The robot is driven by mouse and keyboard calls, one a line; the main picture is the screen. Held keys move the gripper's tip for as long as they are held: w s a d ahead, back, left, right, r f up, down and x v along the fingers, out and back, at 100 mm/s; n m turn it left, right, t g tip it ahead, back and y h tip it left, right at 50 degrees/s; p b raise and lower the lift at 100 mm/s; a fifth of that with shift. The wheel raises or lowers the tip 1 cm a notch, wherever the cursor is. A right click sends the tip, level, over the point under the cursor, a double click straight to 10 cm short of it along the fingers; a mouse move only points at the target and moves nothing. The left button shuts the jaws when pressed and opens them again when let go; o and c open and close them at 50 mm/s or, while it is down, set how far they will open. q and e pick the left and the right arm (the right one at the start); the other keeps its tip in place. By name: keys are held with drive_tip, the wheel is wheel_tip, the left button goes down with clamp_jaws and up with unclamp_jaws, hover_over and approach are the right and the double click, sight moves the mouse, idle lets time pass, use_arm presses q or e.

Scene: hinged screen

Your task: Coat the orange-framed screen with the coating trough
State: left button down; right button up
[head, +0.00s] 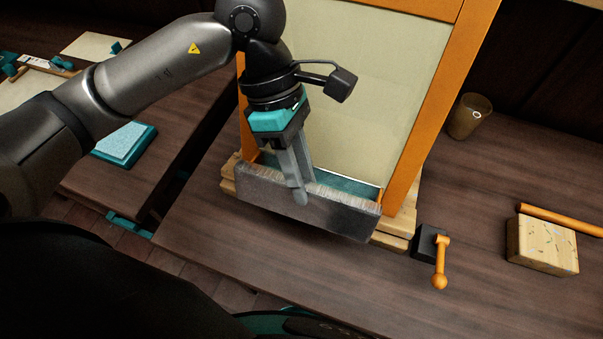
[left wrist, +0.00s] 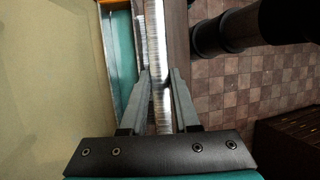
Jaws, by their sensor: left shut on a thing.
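The orange-framed screen (head: 372,85) stands tilted up on wooden blocks on the table, its pale mesh facing me; the mesh also fills the left of the left wrist view (left wrist: 50,80). The coating trough (head: 330,215), a long grey metal piece with teal inside, lies across the screen's lower part. My left gripper (head: 301,192) is shut on the trough's near wall. In the left wrist view, the fingers (left wrist: 160,85) stand on both sides of that wall. I cannot tell whether the trough's lip touches the mesh. My right gripper is not in view.
An orange-handled clamp (head: 440,262) is right of the wooden blocks (head: 392,240). A wooden block (head: 541,246), an orange rod (head: 560,219) and a brown cup (head: 469,116) are on the right. A teal sponge tray (head: 124,146) sits on the left table. The front table area is bare.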

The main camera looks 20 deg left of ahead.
use_arm(q)
drive_tip(key=shift+w, duration=0.3)
idle(0.7)
drive_tip(key=shift+w+f+b, duration=0.1)
drive_tip(key=shift+b, duration=0.7)
idle(1.0)
idle(0.5)
drive_tip(key=w+r+p, duration=0.2)
drive_tip(key=r+p, duration=0.4)
drive_tip(key=r, duration=0.4)
drive_tip(key=w+r+p, duration=0.3)
drive_tip(key=r+p, duration=0.3)
drive_tip(key=r, duration=0.4)
drive_tip(key=shift+w+r, duration=0.15)
drive_tip(key=shift+w, duration=0.1)
idle(0.9)
drive_tip(key=shift+d, duration=0.1)
drive_tip(key=shift+s+r, duration=0.25)
drive_tip(key=shift+s, duration=0.75)
drive_tip(key=shift+s+r, duration=0.2)
drive_tip(key=shift+s, duration=0.8)
